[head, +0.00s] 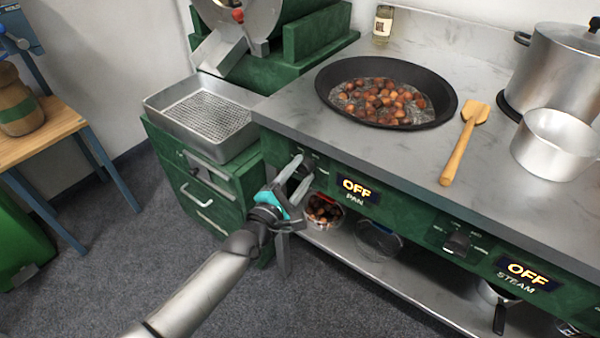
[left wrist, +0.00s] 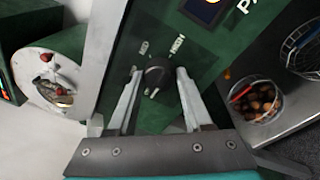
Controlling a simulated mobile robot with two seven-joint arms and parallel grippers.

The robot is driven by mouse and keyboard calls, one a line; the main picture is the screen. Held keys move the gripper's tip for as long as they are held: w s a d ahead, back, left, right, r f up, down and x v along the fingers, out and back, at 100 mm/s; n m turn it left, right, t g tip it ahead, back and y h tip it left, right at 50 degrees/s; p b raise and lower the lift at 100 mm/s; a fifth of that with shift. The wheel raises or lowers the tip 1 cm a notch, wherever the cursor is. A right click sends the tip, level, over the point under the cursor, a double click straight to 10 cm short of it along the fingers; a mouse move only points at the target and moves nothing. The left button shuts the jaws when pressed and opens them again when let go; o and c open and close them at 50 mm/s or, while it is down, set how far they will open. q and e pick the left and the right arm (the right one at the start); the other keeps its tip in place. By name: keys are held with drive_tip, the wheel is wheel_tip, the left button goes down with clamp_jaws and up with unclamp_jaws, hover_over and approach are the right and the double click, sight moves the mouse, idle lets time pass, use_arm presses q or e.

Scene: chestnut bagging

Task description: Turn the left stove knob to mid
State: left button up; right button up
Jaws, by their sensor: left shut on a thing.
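The left stove knob (left wrist: 154,76) is a small black knob on the green front panel, with a HIGH label above it in the left wrist view. My left gripper (head: 299,172) reaches up to it from below, and its two fingers stand on either side of the knob. The gripper is shut on the knob, and in the head view the fingers hide most of it. The pan display (head: 357,190) right of the knob reads OFF. My right gripper is in neither view.
A second knob (head: 457,243) sits right, beside a STEAM display (head: 529,273) reading OFF. A bowl of chestnuts (left wrist: 256,103) is on the shelf below.

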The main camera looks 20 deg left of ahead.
use_arm(q)
clamp_jaws()
drive_tip(key=shift+w+a+f+m+h+p, duration=0.1)
drive_tip(key=shift+m+h+p, duration=0.35)
drive_tip(key=shift+m, duration=3.9)
drive_tip(key=shift+s+a+f+m+h+p, duration=0.1)
drive_tip(key=shift+m+h, duration=0.65)
drive_tip(key=shift+m, duration=3.55)
drive_tip(key=shift+w+a+m+h+p, duration=0.15)
drive_tip(key=shift+m+h, duration=0.45)
drive_tip(key=shift+m, duration=3.75)
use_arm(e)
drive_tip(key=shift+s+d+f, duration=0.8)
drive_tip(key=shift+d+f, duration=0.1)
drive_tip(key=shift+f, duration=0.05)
use_arm(q)
drive_tip(key=shift+d, duration=0.1)
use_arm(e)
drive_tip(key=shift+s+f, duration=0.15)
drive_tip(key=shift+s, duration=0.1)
